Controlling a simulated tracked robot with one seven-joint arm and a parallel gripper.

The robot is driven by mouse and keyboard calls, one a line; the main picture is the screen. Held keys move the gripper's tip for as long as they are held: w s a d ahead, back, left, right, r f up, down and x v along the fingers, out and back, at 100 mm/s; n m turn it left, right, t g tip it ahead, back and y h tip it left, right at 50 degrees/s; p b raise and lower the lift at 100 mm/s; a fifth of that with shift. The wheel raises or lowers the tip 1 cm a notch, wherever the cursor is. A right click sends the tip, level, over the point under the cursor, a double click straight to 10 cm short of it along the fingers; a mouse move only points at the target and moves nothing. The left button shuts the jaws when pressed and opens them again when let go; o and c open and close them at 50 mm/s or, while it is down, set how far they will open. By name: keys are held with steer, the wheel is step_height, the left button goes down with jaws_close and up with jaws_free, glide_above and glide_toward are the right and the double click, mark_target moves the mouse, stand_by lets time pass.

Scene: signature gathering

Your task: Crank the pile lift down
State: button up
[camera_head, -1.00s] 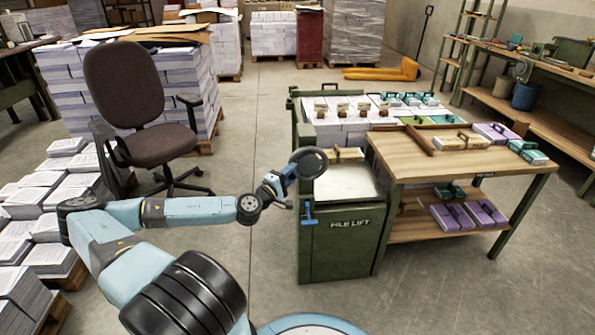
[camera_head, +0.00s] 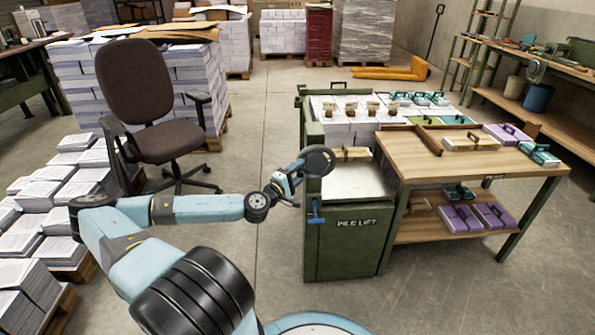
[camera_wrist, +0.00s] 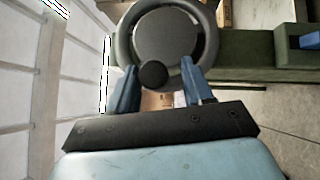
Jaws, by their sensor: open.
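The pile lift (camera_head: 345,245) is a dark green cabinet with its name on the front and a pale top plate (camera_head: 355,182). A dark handwheel (camera_head: 318,160) is at its upper left side. In the wrist view the grey wheel (camera_wrist: 209,45) fills the upper middle, with a black round knob (camera_wrist: 153,74) on its near part. My gripper (camera_wrist: 158,68) is open, its two blue fingers on either side of the knob. I cannot tell whether they touch it. In the head view my gripper (camera_head: 297,168) is just left of the wheel.
A blue lever (camera_head: 316,212) is on the lift's front left. A wooden table (camera_head: 465,165) adjoins the lift on the right. An office chair (camera_head: 160,140) and paper stacks (camera_head: 35,195) stand left. Floor in front of the lift is clear.

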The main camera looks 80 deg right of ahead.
steer(key=shift+a, duration=0.1)
steer(key=v, duration=1.3)
steer(key=shift+w+a, duration=0.25)
steer(key=shift+f, duration=0.15)
